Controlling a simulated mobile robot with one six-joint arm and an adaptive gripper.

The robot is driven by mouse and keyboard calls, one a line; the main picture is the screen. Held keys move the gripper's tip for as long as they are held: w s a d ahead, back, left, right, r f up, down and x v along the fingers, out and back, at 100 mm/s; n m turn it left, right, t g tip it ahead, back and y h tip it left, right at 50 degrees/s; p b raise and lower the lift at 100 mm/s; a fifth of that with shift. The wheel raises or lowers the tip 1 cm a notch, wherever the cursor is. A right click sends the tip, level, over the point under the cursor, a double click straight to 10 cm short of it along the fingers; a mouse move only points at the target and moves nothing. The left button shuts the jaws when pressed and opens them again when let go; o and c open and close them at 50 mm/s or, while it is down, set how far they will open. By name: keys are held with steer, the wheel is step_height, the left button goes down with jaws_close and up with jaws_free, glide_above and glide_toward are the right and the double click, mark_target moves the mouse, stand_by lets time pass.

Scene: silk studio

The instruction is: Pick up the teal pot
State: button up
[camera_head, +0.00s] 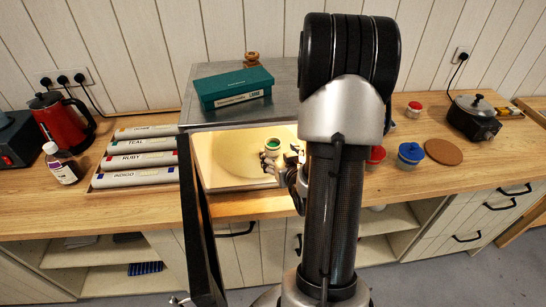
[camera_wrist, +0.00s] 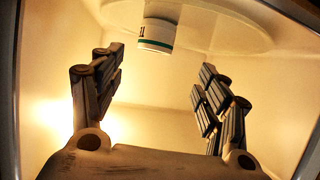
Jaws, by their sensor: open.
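The teal pot is a small white jar with a teal-green band or lid (camera_head: 272,144). It is inside the lit, open-fronted box (camera_head: 205,160), at the tip of my gripper (camera_head: 287,160) in the head view. In the wrist view the pot (camera_wrist: 157,34) is at the top centre against a round clear plate (camera_wrist: 215,22), and looks upside down there. My gripper (camera_wrist: 162,72) is open, its fingers spread to either side, with the pot beyond and between them. I see no finger touching it. My arm hides the box's right side in the head view.
A teal carton (camera_head: 233,87) lies on the box's top. The box's dark door (camera_head: 200,225) hangs open at left. Rolls (camera_head: 140,161) and a bottle (camera_head: 62,165) are left; blue-lidded (camera_head: 410,153) and red-lidded (camera_head: 376,154) pots and a cork mat (camera_head: 443,151) are right.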

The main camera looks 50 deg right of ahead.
mark_target(271, 141)
steer(key=shift+w+f+b, duration=0.15)
steer(key=shift+f+b, duration=0.15)
steer(key=shift+b, duration=0.8)
steer(key=shift+w+d+f+b, duration=0.1)
steer(key=shift+w+d+b, duration=0.05)
steer(key=shift+b, duration=0.35)
steer(key=x, duration=0.4)
steer(key=shift+w+d, duration=0.1)
steer(key=shift+w, duration=0.1)
steer(key=b+x, duration=0.1)
steer(key=x, duration=0.3)
steer(key=shift+s+d+b, duration=0.15)
steer(key=shift+d+b, duration=0.2)
steer(key=shift+d, duration=0.05)
steer(key=shift+w+d+f, duration=0.15)
steer(key=shift+w+d, duration=0.1)
steer(key=shift+w, duration=0.2)
steer(key=shift+c, duration=0.5)
steer(key=c, duration=1.1)
